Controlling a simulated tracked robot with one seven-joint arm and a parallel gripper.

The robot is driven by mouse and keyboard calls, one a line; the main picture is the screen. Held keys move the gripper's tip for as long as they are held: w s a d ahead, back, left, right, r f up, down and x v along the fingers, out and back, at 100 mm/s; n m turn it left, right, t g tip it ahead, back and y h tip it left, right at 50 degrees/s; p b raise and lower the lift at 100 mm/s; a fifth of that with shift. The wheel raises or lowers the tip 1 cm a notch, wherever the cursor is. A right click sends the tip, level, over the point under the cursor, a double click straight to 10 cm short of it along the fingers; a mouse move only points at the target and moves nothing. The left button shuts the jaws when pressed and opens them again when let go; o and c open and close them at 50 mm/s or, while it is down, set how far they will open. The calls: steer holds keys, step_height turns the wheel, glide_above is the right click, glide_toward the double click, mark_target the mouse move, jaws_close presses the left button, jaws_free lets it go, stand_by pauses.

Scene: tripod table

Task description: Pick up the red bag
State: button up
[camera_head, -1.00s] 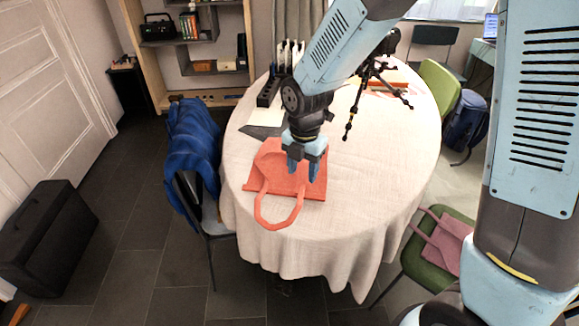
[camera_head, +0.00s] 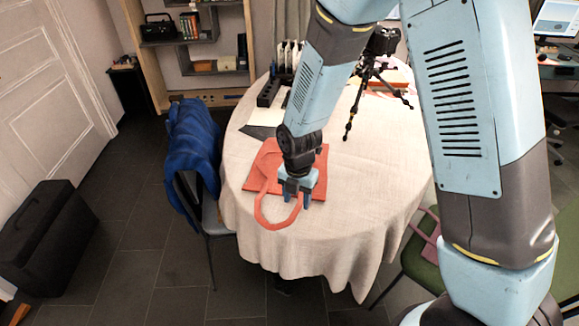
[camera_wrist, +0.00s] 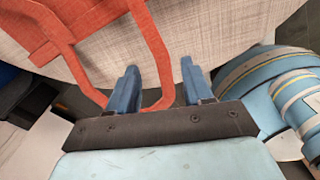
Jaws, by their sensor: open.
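The red bag (camera_head: 317,163) lies flat on the cloth-covered round table (camera_head: 353,211), with one looped handle (camera_head: 262,211) stretched toward the table's near edge. My gripper (camera_head: 295,203) is open with its fingers pointing down over the near part of the bag, where the handle meets it. In the wrist view, one side of the red handle (camera_wrist: 158,62) runs between the two blue fingers of my gripper (camera_wrist: 162,92). The fingers are apart from each other and nothing is clamped. Part of the bag is hidden behind my arm in the head view.
A black tripod (camera_head: 370,85) stands on the table behind my arm. A dark object and a white sheet lie behind the bag. A chair with a blue jacket (camera_head: 192,150) stands close at the left. A green chair (camera_head: 425,265) is at the right. The table's front is clear.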

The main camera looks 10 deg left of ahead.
mark_target(298, 207)
steer(key=shift+s+d+f, duration=0.15)
steer(key=shift+f, duration=2.25)
steer(key=shift+c, duration=0.2)
jaws_close()
